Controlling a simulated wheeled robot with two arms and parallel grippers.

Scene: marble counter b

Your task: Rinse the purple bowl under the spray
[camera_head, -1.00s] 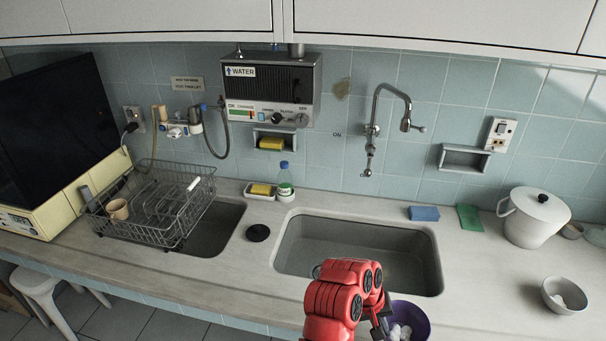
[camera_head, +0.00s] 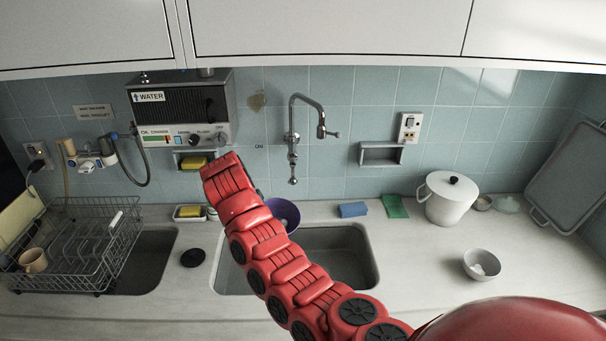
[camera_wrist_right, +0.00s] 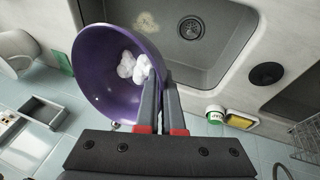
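The purple bowl (camera_head: 285,214) is in the air over the back of the large sink (camera_head: 345,265), just below the wall tap (camera_head: 293,140) in the head view. No water shows coming from the tap. My right arm reaches across the sink and hides the bowl's left side and my right gripper in that view. In the right wrist view my right gripper (camera_wrist_right: 160,85) has its fingers pinched on the rim of the purple bowl (camera_wrist_right: 95,75). The bowl is tilted in that picture, with white lumps (camera_wrist_right: 132,67) inside. My left gripper is not in view.
A dish rack (camera_head: 75,250) with a cup stands at the left. A small bowl (camera_head: 482,264) is nearer the front.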

